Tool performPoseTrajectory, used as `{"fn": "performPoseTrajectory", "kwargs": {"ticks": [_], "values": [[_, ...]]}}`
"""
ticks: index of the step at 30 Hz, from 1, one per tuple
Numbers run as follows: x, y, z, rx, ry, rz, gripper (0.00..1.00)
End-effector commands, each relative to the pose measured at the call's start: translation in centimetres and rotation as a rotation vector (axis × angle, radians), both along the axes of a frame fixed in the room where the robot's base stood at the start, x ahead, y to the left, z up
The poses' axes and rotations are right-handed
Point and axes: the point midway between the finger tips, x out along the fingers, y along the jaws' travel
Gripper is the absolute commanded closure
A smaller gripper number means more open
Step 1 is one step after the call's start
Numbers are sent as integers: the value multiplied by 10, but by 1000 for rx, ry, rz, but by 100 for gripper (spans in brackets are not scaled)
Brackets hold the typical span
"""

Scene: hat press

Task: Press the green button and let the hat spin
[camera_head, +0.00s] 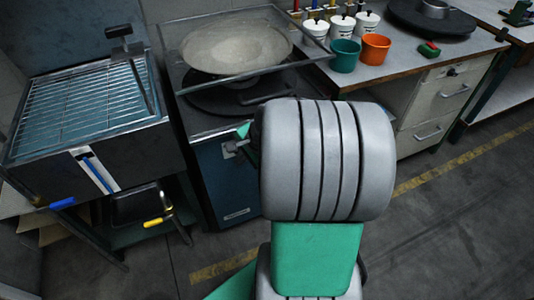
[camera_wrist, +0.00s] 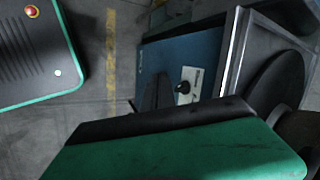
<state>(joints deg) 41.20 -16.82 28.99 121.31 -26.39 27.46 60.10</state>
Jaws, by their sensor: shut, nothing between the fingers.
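A small block with red and green parts (camera_head: 429,48) sits on the counter at the upper right in the head view; whether its green part is a button I cannot tell. A pale round shape (camera_head: 237,46) shows under a framed clear plate at the top middle. My gripper (camera_wrist: 165,120) is shut and empty; its green and black body fills the lower wrist view. In the head view my arm mostly hides it, in front of the blue cabinet (camera_head: 222,178).
A wire-rack machine (camera_head: 85,110) stands at left. White pots (camera_head: 341,28), a teal cup (camera_head: 344,55) and an orange cup (camera_head: 375,49) stand on the counter. Floor at lower right is clear.

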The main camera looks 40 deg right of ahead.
Motion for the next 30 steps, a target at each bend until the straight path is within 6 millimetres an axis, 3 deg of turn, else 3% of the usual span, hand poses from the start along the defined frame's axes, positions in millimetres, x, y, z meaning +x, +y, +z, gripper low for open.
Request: {"fn": "performPoseTrajectory", "kwargs": {"ticks": [1,3,6,10,14,23,30], "values": [[-3,-30,-42,108,-17,-196,100],[-7,-65,-72,265,-60,-458,100],[-17,-106,-103,467,-124,-764,100],[-29,-138,-121,640,-186,-998,100],[-33,-146,-124,697,-207,-1068,100],[-32,-146,-122,695,-206,-1066,100],[-10,-153,-126,691,-207,-1061,100]]}}
